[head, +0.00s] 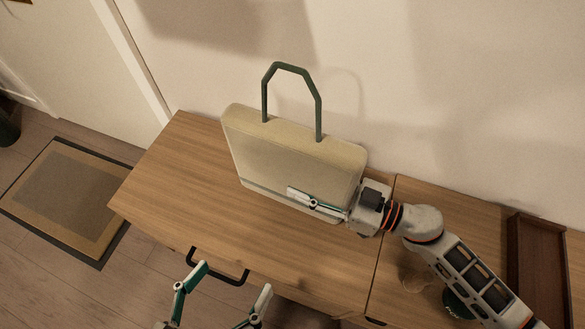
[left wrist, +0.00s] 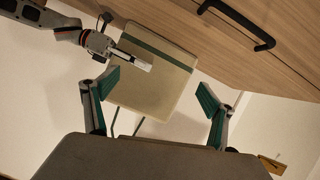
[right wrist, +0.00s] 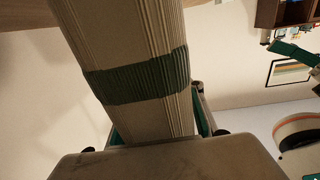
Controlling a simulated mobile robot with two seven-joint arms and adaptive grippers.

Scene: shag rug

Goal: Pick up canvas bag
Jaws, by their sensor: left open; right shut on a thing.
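The canvas bag (head: 290,158) is a beige, boxy bag with a dark green looped handle standing up and a green band low on its body. It is upright over the wooden cabinet top (head: 180,170), close to the wall; I cannot tell whether its base touches the wood. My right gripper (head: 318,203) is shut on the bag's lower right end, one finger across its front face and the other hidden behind. The right wrist view shows the bag's ribbed side (right wrist: 130,35) between the fingers. My left gripper (head: 235,279) is open and empty in front of the cabinet, apart from the bag (left wrist: 150,90).
A dark wooden tray (head: 526,262) lies at the right of the cabinet. A dark green round item (head: 457,302) is partly hidden under my right arm. A black drawer handle (head: 225,278) sticks out near my left gripper. The cabinet top left of the bag is clear. A doormat (head: 72,190) lies on the floor.

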